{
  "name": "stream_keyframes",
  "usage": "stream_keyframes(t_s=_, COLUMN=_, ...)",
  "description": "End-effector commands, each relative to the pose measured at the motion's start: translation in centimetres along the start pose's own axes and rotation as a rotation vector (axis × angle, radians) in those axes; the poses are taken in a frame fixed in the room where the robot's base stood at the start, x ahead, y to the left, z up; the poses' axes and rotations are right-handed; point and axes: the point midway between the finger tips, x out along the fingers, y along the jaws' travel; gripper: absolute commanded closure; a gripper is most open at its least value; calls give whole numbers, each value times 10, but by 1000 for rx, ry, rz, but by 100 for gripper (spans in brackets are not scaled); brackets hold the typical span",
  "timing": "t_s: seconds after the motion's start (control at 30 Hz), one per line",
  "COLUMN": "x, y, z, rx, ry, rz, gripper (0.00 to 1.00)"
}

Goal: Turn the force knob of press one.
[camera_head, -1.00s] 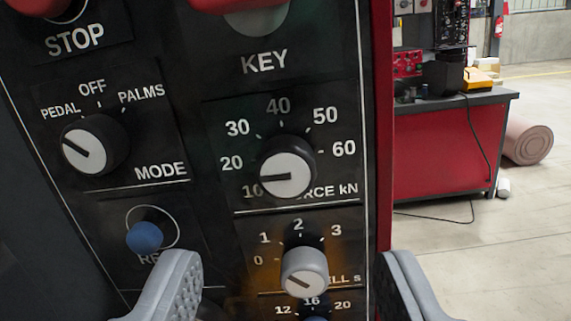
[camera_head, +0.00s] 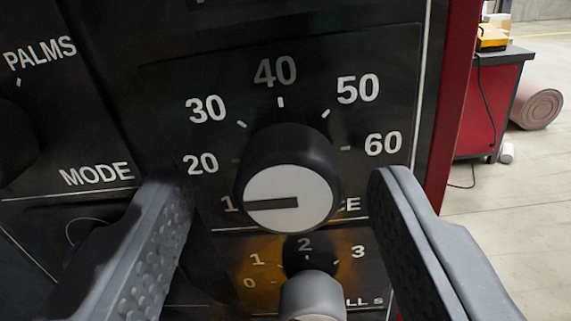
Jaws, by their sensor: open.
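The force knob (camera_head: 292,198) is a black knob with a pale face and a dark pointer line. Its pointer aims left, toward the partly hidden 10 mark. The scale around it runs 20, 30, 40, 50, 60, and the knob covers most of the label below. My gripper (camera_head: 275,190) is open, with one grey padded finger left of the knob and the other right of it. Both fingers look apart from the knob. How far the fingertips are from the panel is hard to tell.
A grey dwell knob (camera_head: 312,298) stands out just below the force knob, between my fingers. The mode knob (camera_head: 14,140) is at the left edge. A red bench (camera_head: 488,105) and a rolled mat (camera_head: 537,106) are at the right, with open floor.

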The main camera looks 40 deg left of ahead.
Motion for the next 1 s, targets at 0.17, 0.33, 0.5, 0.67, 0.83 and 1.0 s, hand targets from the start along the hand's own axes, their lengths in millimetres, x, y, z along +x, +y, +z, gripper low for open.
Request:
stream_keyframes(t_s=0.17, x=7, y=0, z=-2, rx=4, ry=-1, rz=3, gripper=48)
stream_keyframes(t_s=0.33, x=10, y=2, z=-2, rx=6, ry=2, rz=8, gripper=48)
stream_keyframes(t_s=0.5, x=10, y=2, z=0, rx=5, ry=2, rz=10, gripper=48)
stream_keyframes(t_s=0.67, x=10, y=2, z=0, rx=5, ry=2, rz=9, gripper=56)
stream_keyframes(t_s=0.83, x=10, y=2, z=0, rx=5, ry=2, rz=9, gripper=93)
stream_keyframes(t_s=1.0, x=10, y=2, z=0, rx=11, ry=2, rz=9, gripper=92)
